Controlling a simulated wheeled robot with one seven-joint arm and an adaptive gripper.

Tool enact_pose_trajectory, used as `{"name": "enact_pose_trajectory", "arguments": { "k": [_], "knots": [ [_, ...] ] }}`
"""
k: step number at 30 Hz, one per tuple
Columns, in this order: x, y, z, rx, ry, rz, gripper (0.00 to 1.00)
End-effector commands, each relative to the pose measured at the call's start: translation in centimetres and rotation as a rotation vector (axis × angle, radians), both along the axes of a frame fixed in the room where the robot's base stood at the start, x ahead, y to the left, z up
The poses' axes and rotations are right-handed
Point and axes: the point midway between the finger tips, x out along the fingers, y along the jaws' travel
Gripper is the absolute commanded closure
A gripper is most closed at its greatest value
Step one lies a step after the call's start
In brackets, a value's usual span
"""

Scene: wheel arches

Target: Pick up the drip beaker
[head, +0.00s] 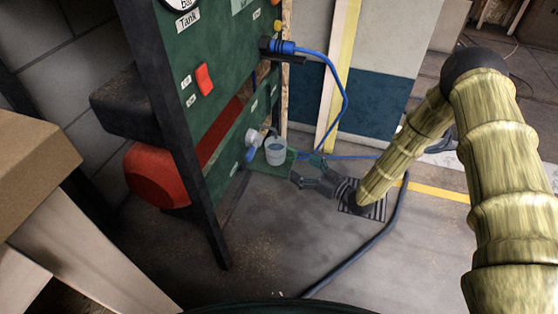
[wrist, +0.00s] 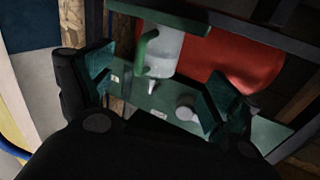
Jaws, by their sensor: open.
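The drip beaker (head: 275,153), a small pale grey cup, stands on a small green shelf (head: 262,166) at the lower right of the green panel. In the wrist view the beaker (wrist: 172,48) hangs upside down in the picture, its green handle (wrist: 145,52) towards the left finger. My gripper (head: 304,170) is open and empty just right of the beaker in the head view. In the wrist view my gripper (wrist: 160,82) has its two green-padded fingers spread apart, with the beaker showing ahead between them. The exact gap to the beaker cannot be told.
The green panel (head: 222,112) has a dark post, a red tank (head: 160,177) behind it and a white tap (head: 252,138) near the beaker. A blue hose (head: 345,95) loops down on the right. A black hose (head: 385,222) lies on the otherwise mostly clear floor.

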Motion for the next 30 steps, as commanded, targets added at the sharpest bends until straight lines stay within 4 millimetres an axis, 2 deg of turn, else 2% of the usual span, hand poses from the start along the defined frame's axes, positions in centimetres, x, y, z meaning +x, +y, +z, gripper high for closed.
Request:
{"name": "enact_pose_trajectory", "arguments": {
  "k": [5, 15, 23, 30],
  "knots": [
    [0.6, 0.5, -0.1, 0.004, -0.013, 0.005, 0.1],
    [3.3, 3.9, -0.2, 0.004, -0.011, 0.005, 0.1],
    [4.1, 4.8, -0.3, 0.004, -0.01, 0.004, 0.1],
    [5.4, 6.5, -0.7, 0.004, -0.011, 0.006, 0.1]
  ]
}}
